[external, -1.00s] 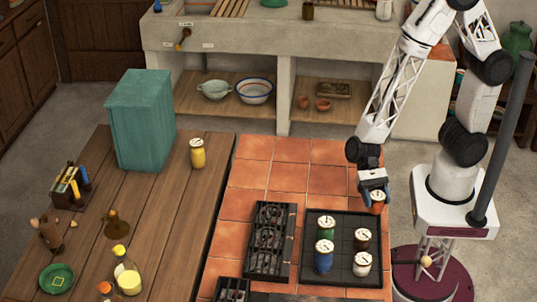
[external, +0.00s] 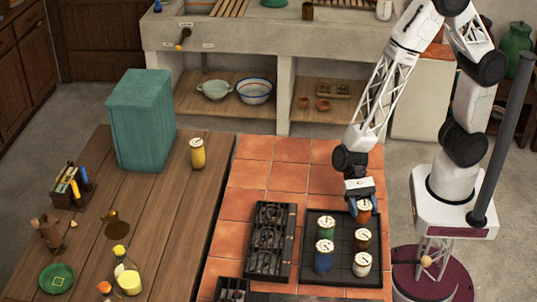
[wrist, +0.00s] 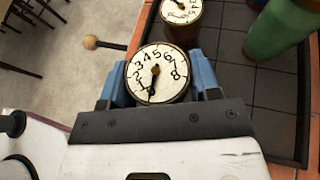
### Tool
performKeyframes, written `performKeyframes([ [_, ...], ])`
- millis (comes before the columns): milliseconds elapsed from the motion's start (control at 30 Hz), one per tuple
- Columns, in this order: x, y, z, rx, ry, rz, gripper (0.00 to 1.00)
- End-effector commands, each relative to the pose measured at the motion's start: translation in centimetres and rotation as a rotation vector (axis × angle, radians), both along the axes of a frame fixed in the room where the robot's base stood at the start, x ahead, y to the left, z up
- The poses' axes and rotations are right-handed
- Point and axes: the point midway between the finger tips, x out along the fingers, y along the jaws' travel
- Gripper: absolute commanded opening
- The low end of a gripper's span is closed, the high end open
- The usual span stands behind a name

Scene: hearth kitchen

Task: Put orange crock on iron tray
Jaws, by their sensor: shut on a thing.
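The orange crock (external: 365,214) has a white dial lid that shows in the wrist view (wrist: 157,73). My gripper (external: 361,198) is shut on it, with a blue finger on each side of the lid. The crock is upright at the back right corner of the dark iron tray (external: 344,251). I cannot tell whether its base touches the tray. On the tray stand a green crock (external: 326,230), a blue crock (external: 323,262), a brown crock (external: 362,242) and a white crock (external: 361,268). The brown one is just in front of the orange one.
A black iron grate (external: 269,242) lies left of the tray on the terracotta tiles (external: 270,178). A yellow crock (external: 197,155) and a teal cabinet (external: 140,120) stand on the wooden table. The tray's middle and back centre look free.

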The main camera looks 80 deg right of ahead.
Motion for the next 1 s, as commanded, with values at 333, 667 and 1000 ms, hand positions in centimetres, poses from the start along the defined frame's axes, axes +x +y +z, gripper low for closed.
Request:
performKeyframes([
  [333,0.0,0.0,-2.7,0.0,0.0,0.0,0.25],
  [667,0.0,0.0,-2.9,0.0,-0.001,0.0,0.25],
  [1000,0.0,0.0,-3.2,0.0,0.0,0.0,0.79],
])
